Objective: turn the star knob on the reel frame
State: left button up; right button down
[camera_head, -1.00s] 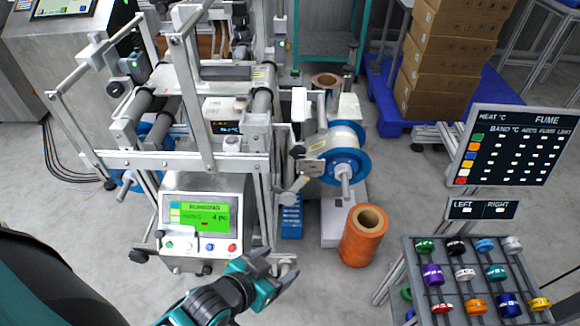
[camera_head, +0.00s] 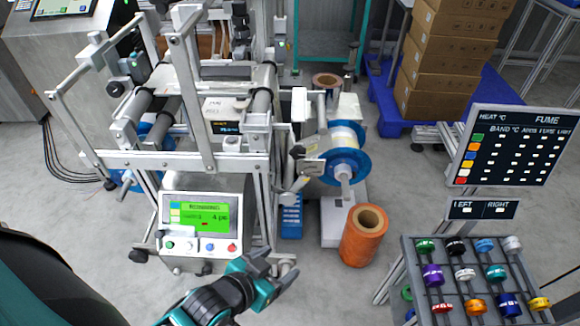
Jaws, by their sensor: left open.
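The reel frame (camera_head: 205,160) is a metal machine frame with rollers, standing left of centre. A blue-flanged reel (camera_head: 346,168) with pale film sits on a shaft at its right side. A small dark knob (camera_head: 298,152) shows left of that reel; I cannot tell whether it is the star-shaped one. Another black knob (camera_head: 139,255) sits at the lower left of the control panel. My left gripper (camera_head: 279,266) is open and empty, low in the picture, right of the control panel and apart from the knobs. My right gripper is not in view.
The control panel (camera_head: 202,218) has a green screen and buttons. An orange roll (camera_head: 363,237) stands on the floor right of my left gripper. A rack of coloured spools (camera_head: 408,262) and a dark board (camera_head: 512,146) stand at the right. Cartons (camera_head: 447,60) sit on a blue pallet behind.

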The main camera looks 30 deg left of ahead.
aim_at(298, 152)
jog(key=j+z, duration=0.4)
jog(key=k+j+z, duration=0.15)
jog(key=j+z, duration=0.25)
